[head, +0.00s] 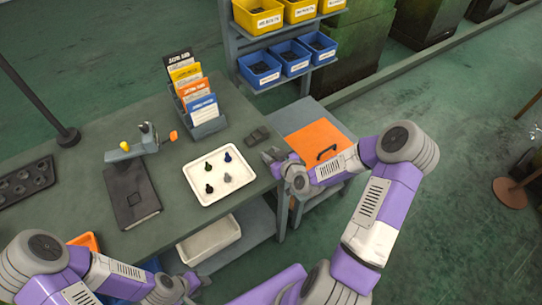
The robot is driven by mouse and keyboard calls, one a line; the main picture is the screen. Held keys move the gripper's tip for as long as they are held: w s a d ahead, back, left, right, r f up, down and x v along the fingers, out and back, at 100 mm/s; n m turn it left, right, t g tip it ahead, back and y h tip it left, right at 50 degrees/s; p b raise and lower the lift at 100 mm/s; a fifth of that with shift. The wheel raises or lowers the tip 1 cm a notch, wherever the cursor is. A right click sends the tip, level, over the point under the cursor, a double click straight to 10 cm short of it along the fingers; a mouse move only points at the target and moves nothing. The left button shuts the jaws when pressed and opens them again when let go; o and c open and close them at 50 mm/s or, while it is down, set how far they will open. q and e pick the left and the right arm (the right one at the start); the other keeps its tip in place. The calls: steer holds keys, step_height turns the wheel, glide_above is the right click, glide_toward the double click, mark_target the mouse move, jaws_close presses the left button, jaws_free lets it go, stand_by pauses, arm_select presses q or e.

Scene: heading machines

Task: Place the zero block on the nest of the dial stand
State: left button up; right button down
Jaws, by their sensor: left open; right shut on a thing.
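The dial stand (137,146) is on the green table at the left, a grey frame with a yellow knob and an orange part. Its nest is too small to make out. My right gripper (270,156) is at the table's right edge, right of the white tray and well away from the stand. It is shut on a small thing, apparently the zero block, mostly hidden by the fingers. I see no zero block elsewhere. My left gripper (190,284) is open, low at the bottom, in front of the table's near edge.
A white tray (208,195) with several small knobbed parts lies between the stand and my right gripper. A black book (131,195) lies before the stand. A card rack (206,126) stands behind; a dark item (256,136) lies near my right gripper.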

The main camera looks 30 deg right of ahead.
steer(key=shift+f+b, duration=0.2)
steer(key=shift+b, duration=0.1)
steer(key=c, duration=0.8)
jaws_free()
steer(key=shift+o, duration=0.2)
